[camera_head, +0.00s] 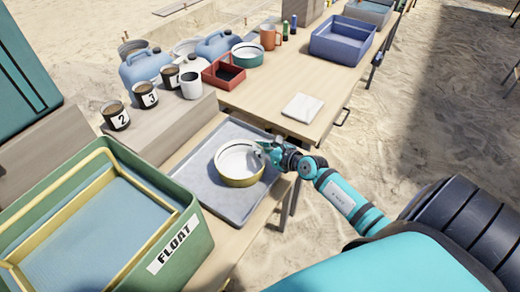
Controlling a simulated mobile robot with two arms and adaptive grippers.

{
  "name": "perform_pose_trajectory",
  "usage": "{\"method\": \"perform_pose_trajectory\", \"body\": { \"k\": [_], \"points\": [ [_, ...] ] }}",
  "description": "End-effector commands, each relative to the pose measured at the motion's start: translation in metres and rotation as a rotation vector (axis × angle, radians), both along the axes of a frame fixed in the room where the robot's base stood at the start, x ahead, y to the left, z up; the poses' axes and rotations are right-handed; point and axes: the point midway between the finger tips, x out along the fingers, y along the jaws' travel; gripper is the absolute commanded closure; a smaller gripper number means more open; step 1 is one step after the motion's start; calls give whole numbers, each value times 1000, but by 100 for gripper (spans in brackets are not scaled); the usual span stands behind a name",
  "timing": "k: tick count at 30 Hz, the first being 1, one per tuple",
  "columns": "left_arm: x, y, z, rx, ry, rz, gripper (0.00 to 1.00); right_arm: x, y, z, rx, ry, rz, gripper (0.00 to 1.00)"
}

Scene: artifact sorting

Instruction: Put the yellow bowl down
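The yellow bowl (240,179), with a white inside, is at the middle of the grey tray (211,202). It looks upright; I cannot tell whether its base touches the tray. My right gripper (264,154) is at the bowl's right rim, with its fingers around the rim. It appears shut on the rim, and the far finger is partly hidden. My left gripper is not in view.
A green bin marked FLOAT (194,238) stands at the lower left. Numbered cups (116,116) stand on a raised block behind the tray. A red box (223,74), blue crate (342,39) and white cloth (302,108) are farther back.

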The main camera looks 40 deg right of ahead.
Motion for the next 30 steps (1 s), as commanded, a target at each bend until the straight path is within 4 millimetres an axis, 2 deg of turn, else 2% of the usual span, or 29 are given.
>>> {"method": "perform_pose_trajectory", "body": {
  "k": [6,12,13,23,26,30],
  "points": [
    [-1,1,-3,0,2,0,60,0,0,-3,1,-1,-1,100],
    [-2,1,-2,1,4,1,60,0,0,-2,0,0,0,73],
    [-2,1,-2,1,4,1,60,0,0,-2,1,0,0,71],
    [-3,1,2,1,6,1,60,-1,0,3,0,0,0,71],
    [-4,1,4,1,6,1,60,-14,-3,7,0,2,-1,71],
    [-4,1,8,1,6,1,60,-41,-8,17,-1,4,0,71]
  ]
}}
